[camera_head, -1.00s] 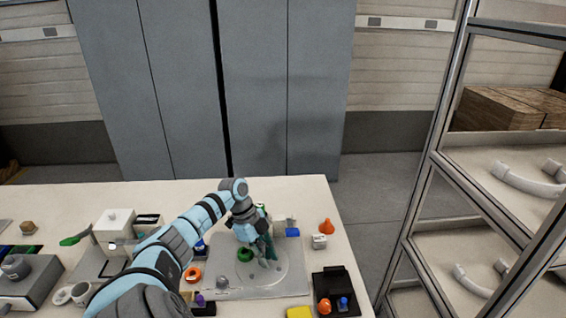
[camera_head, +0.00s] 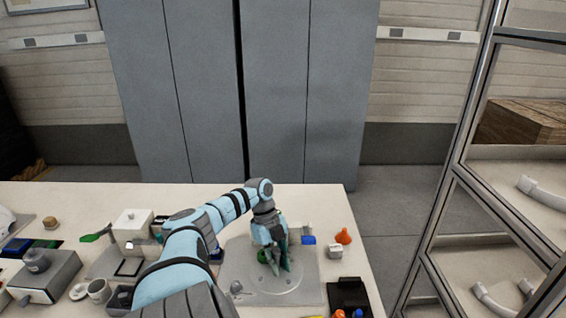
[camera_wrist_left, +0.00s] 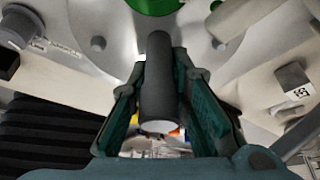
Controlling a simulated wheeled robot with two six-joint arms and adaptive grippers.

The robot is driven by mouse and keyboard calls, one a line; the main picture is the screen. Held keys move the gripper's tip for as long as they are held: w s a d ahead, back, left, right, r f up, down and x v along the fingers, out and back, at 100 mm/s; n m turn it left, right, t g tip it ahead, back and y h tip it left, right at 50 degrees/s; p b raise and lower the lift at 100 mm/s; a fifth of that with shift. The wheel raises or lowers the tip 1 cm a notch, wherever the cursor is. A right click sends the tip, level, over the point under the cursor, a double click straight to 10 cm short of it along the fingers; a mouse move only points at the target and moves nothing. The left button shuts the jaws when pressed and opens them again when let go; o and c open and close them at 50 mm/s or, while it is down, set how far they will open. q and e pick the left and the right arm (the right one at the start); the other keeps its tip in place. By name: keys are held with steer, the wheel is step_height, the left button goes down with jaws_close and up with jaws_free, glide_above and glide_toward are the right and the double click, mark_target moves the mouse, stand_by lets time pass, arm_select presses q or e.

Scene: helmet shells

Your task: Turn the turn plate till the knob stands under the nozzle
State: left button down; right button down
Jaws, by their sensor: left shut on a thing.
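The turn plate (camera_head: 262,292) is a pale grey disc set in a flat grey base on the table, with small round marks. In the left wrist view its grey surface (camera_wrist_left: 115,25) fills the upper part. My left gripper (camera_head: 282,265) is over the plate and shut on a dark grey cylinder, which I take for the knob (camera_wrist_left: 157,85). Its green-padded fingers lie on both sides of the knob. A green round piece (camera_head: 263,256) is just left of the gripper. I cannot make out the nozzle for certain. My right gripper is not in view.
A grey dome (camera_head: 236,287) stands at the plate's left.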

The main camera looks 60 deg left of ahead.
arm_select(q)
steer(key=shift+s, duration=0.1)
stand_by(0.4)
steer(key=c, duration=1.5)
jaws_free()
steer(key=shift+o, duration=0.2)
steer(key=v, duration=1.2)
